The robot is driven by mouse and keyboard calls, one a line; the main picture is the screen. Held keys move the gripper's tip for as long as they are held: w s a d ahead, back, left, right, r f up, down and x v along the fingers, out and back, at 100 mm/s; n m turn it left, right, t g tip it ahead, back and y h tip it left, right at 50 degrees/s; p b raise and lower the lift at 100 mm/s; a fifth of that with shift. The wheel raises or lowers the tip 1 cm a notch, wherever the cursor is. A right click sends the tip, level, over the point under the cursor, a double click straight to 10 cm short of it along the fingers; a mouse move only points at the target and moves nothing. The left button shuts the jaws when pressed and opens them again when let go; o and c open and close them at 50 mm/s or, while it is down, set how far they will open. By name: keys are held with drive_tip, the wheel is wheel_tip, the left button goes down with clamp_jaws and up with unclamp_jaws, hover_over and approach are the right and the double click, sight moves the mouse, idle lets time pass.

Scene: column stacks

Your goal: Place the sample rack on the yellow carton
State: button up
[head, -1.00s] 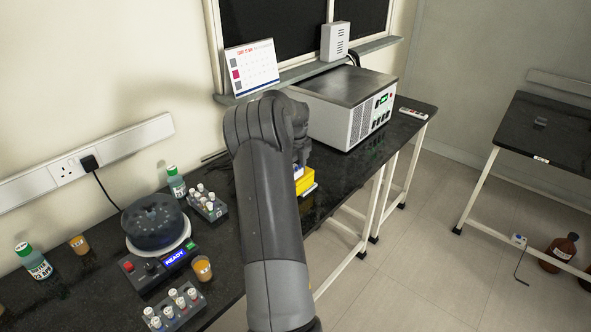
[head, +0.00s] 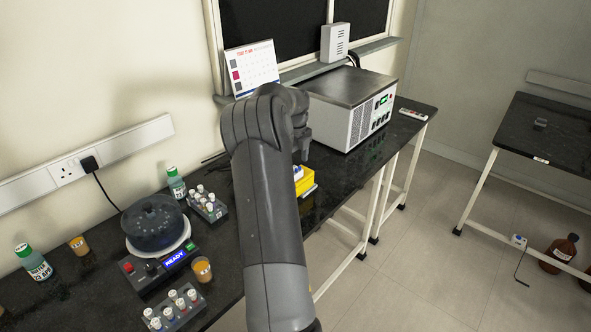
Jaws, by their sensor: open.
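The yellow carton (head: 307,182) lies on the black bench, partly hidden behind my arm. A small item with white and blue parts (head: 298,172) shows at its top, just beside my arm; it looks like part of a rack with capped tubes, but most of it is hidden. My gripper (head: 303,153) is open, pointing down just above that item, and appears apart from it. Two grey racks with capped tubes stand on the bench: one (head: 215,214) beside the round device and one (head: 170,322) at the near edge.
A round lidded device (head: 155,222) with a READY display, green-capped bottles (head: 176,186) and amber cups (head: 202,269) stand at left. A large grey instrument (head: 338,112) stands behind the carton. A second table (head: 550,140) is at right.

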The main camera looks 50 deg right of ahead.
wheel_tip(320, 180, up, 8)
drive_tip(key=s+a+r+n+t, duration=0.1)
drive_tip(key=a+r+n, duration=0.4)
drive_tip(key=a, duration=0.6)
drive_tip(key=s+a+r+n+t, duration=0.1)
drive_tip(key=s+a+r+n, duration=0.15)
drive_tip(key=a+n, duration=0.6)
drive_tip(key=s+a+r+n+t, duration=0.1)
drive_tip(key=a+r+n, duration=0.4)
drive_tip(key=a, duration=0.7)
drive_tip(key=s+a+f+n+t, duration=0.1)
drive_tip(key=s+a+f+n, duration=0.1)
drive_tip(key=s+a+n, duration=0.6)
drive_tip(key=s+a+f+n+t, duration=0.1)
drive_tip(key=s+a+f+n, duration=0.2)
drive_tip(key=s+a+n, duration=0.5)
drive_tip(key=a+n, duration=0.1)
drive_tip(key=a, duration=0.2)
drive_tip(key=shift+s+a+t, duration=0.25)
drive_tip(key=shift+a+t, duration=0.05)
drive_tip(key=shift+a, duration=0.1)
